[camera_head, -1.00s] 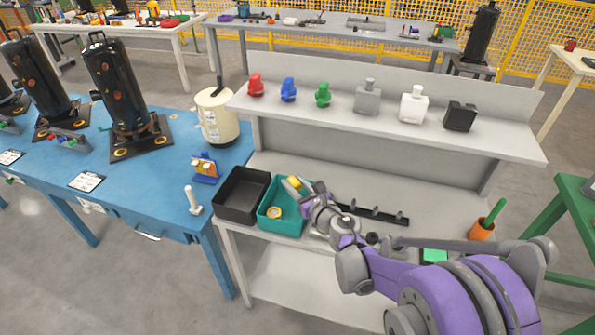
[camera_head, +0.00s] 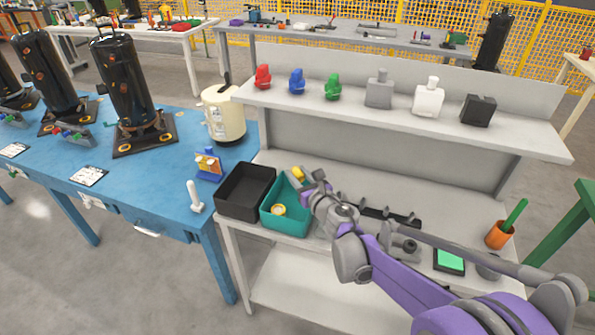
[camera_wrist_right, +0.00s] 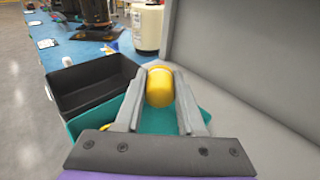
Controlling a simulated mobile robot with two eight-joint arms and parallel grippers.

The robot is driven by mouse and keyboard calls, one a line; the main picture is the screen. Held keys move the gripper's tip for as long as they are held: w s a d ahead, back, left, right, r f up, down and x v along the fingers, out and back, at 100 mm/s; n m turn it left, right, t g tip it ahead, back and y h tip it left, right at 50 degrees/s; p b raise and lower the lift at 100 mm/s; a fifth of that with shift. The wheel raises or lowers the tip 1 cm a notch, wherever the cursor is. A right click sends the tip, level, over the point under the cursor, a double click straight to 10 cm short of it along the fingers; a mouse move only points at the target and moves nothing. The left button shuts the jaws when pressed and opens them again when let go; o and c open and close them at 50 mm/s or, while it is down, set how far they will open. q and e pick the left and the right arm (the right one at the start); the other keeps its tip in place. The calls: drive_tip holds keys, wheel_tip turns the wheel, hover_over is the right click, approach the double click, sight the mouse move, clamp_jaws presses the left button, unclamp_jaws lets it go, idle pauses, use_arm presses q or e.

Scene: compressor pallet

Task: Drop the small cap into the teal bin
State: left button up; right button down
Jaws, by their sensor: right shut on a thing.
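The small cap is a yellow, short cylinder (camera_head: 298,173); it also shows between the fingers in the wrist view (camera_wrist_right: 160,88). My right gripper (camera_head: 304,176) is shut on it and holds it above the back part of the teal bin (camera_head: 288,229). In the wrist view the teal bin (camera_wrist_right: 158,149) shows under and between the fingers. A round yellow piece (camera_head: 278,210) lies inside the bin near its front. My right gripper and wrist hide the bin's right side. My left gripper is not in view.
A black bin (camera_head: 240,207) stands directly left of the teal bin. A grey shelf (camera_head: 400,125) with several coloured parts rises behind. A black rack (camera_head: 380,213) and an orange cup (camera_head: 499,235) are to the right. A white peg (camera_head: 195,197) stands on the blue table.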

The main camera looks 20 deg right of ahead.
drive_tip(key=shift+f, duration=0.25)
drive_tip(key=shift+c, duration=2.2)
unclamp_jaws()
drive_tip(key=shift+s, duration=0.15)
drive_tip(key=v, duration=1)
drive_tip(key=shift+s, duration=0.25)
drive_tip(key=shift+d+r, duration=0.1)
